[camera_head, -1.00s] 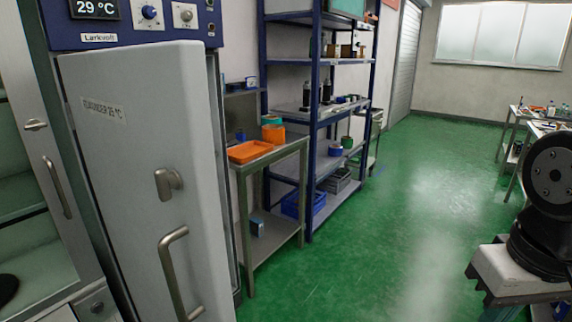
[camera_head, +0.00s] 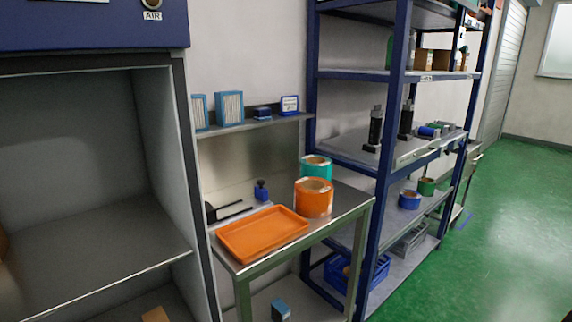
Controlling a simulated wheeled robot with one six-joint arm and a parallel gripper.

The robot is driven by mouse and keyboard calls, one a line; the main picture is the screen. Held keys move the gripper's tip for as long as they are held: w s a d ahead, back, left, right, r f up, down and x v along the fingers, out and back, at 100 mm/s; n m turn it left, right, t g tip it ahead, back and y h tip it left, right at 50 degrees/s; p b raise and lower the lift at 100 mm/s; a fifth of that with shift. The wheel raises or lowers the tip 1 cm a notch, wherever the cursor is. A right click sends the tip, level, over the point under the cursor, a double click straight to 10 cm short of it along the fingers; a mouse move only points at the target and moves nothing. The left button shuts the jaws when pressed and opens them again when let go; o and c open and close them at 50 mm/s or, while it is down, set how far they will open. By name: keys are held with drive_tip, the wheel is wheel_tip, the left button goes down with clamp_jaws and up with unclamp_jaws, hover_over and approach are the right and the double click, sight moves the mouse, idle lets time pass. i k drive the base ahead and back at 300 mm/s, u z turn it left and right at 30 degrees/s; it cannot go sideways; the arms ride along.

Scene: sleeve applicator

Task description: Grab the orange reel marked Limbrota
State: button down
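An orange reel (camera_head: 313,199) stands on the steel table near its back right, just right of the orange tray. Its label is too small to read, so I cannot confirm the name Limbrota. A teal reel (camera_head: 317,166) stands right behind it and is partly hidden by it. My gripper is not in view.
The orange tray (camera_head: 262,234) lies on the steel table (camera_head: 345,203). An open cabinet (camera_head: 100,190) stands at the left. A blue-framed shelf rack (camera_head: 385,190) stands close at the right, with blue (camera_head: 409,199) and green (camera_head: 427,186) reels. Green floor (camera_head: 500,240) is clear at the right.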

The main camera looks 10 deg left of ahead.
sight(313, 195)
drive_tip(key=u, duration=0.4)
drive_tip(key=i, duration=1.45)
drive_tip(key=u, duration=0.4)
